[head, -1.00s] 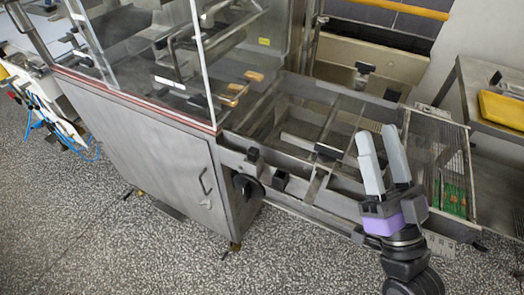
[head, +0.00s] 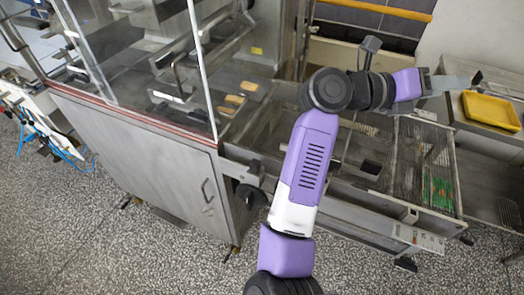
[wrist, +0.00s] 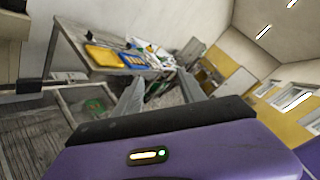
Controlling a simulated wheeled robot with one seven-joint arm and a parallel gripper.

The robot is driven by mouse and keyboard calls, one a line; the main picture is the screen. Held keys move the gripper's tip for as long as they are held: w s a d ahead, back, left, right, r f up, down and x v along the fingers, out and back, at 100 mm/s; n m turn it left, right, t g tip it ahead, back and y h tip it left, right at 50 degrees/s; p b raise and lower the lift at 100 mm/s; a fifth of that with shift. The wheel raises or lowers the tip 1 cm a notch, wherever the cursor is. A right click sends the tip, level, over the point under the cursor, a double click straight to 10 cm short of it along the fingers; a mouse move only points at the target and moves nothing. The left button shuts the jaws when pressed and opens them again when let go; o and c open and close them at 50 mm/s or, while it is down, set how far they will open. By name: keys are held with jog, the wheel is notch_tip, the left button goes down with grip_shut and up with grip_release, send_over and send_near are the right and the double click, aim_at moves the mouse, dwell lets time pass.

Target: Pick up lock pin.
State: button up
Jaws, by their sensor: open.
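I cannot make out a lock pin for certain in either view. My gripper (head: 463,82) is at the upper right of the head view, pointing right, over the near end of the side table. In the wrist view my gripper (wrist: 162,86) shows its two grey fingers apart with nothing between them. A small dark object (head: 477,77) lies by the fingertips in the head view; it is too small to tell what it is.
A yellow tray (head: 491,110) lies on the side table, also seen in the wrist view (wrist: 105,57). The steel machine cabinet (head: 140,160) stands left. The open conveyor frame with its wire mesh (head: 425,150) is below my arm. Speckled floor (head: 110,245) is clear in front.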

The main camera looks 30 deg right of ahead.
jog(key=w+a+f+t+y, duration=0.2)
jog(key=w+a+f+y, duration=0.25)
jog(key=f, duration=0.25)
jog(key=n+t+y+p, duration=0.1)
jog(key=t+y+p, duration=0.25)
jog(key=y, duration=0.85)
send_over(255, 162)
jog(key=b, duration=0.1)
jog(key=shift+t, duration=0.25)
jog(key=f, duration=0.6)
jog(key=shift+s+a+f, duration=0.1)
jog(key=shift+s+f, duration=0.15)
jog(key=shift+s, duration=0.1)
jog(key=shift+a+f, duration=0.1)
jog(key=shift+f, duration=0.2)
jog(key=shift+w+d+f+p, duration=0.15)
jog(key=shift+f+p, duration=0.55)
jog(key=shift+f, duration=1.05)
jog(key=shift+w+d+f+p, duration=0.15)
jog(key=shift+f+p, duration=0.5)
jog(key=shift+f, duration=1.05)
jog(key=shift+a, duration=0.1)
grip_shut()
